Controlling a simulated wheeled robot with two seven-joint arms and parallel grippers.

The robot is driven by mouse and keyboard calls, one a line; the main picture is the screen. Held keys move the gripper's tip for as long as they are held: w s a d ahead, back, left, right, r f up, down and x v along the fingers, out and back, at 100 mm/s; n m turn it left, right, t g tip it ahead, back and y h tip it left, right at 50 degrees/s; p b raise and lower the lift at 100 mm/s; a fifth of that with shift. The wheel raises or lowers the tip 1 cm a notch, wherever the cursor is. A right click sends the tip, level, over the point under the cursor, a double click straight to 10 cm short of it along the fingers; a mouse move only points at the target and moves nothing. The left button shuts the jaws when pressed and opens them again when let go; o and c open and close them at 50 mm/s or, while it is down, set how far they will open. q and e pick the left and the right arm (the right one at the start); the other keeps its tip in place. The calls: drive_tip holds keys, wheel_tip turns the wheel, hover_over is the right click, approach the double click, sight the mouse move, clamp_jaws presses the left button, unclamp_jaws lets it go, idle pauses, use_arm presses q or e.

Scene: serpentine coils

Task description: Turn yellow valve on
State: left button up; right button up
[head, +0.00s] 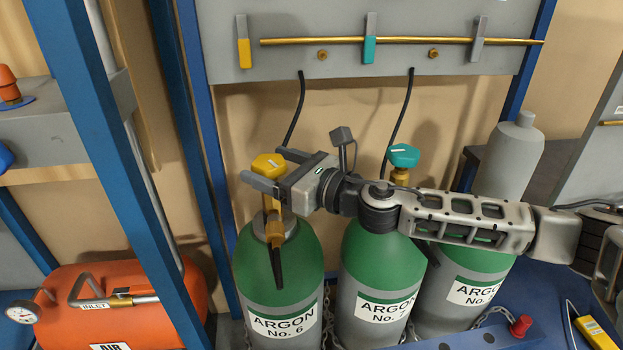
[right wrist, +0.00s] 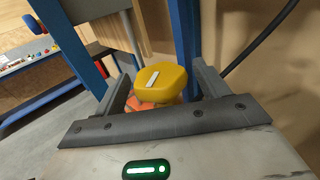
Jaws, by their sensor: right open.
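The yellow valve (head: 269,166) is a knob with a small white mark on top of the left green argon cylinder (head: 280,262), labelled No. 6. My right gripper (head: 270,170) reaches in from the right with its jaws open, one finger on each side of the yellow knob. In the right wrist view the yellow valve (right wrist: 160,82) sits between the two spread fingers (right wrist: 160,88), with its white mark facing up. I cannot tell whether either finger touches it. My left gripper is not in view.
A teal valve (head: 403,155) tops the middle cylinder, just behind my right arm. A grey panel (head: 330,62) with a brass pipe and levers hangs above. Blue posts (head: 110,130) and an orange air tank (head: 120,300) stand left. A third cylinder (head: 465,275) stands right.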

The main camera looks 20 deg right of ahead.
drive_tip(key=b+v, duration=0.1)
drive_tip(key=v, duration=0.1)
drive_tip(key=b+v, duration=0.1)
drive_tip(key=v, duration=0.2)
drive_tip(key=f+b+v, duration=0.1)
drive_tip(key=v, duration=0.2)
drive_tip(key=shift+b, duration=0.35)
drive_tip(key=b, duration=0.8)
approach(284, 175)
drive_tip(key=v, duration=0.2)
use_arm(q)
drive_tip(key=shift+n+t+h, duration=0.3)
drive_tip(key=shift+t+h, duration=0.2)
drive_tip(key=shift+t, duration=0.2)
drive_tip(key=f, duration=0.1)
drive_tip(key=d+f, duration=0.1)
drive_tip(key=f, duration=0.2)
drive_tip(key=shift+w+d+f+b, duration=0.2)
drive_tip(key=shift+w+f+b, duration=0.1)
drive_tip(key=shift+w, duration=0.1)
use_arm(e)
drive_tip(key=shift+s+d+r, duration=0.1)
drive_tip(key=shift+s+r, duration=0.3)
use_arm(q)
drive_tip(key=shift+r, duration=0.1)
